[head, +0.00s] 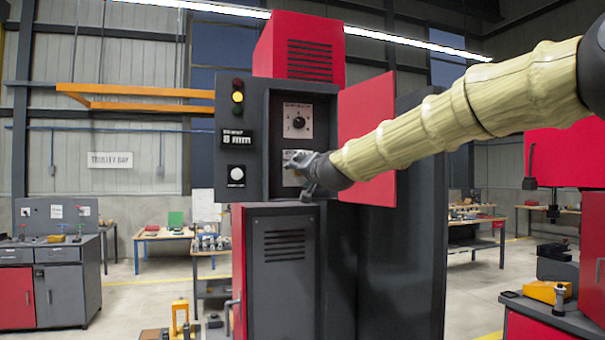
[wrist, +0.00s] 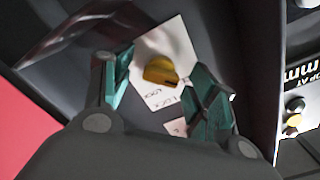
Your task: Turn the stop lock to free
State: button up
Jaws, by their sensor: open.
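The yellow knob (wrist: 162,70), apparently the stop lock, sits on a white plate (wrist: 178,42) inside the open control box. It has a dark mark toward its right end. Lettering including "LOCK" shows on the plate, tilted in the wrist view; the rest is too blurred to read. My gripper (wrist: 162,72) is open, with its teal fingers on either side of the knob in that view. I cannot tell whether they touch it. In the head view my gripper (head: 303,163) is at the lower plate (head: 291,178) and hides most of it, including the knob.
A black dial (head: 298,122) on a white plate is above my gripper. The red door (head: 367,125) stands open at the right, close to my arm. Signal lamps (head: 237,97), an "8 mm" display (head: 233,139) and a round button (head: 237,174) are on the box's left front.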

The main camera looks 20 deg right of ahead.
jog(key=s, duration=0.6)
jog(key=shift+s, duration=0.3)
jog(key=shift+d, duration=0.2)
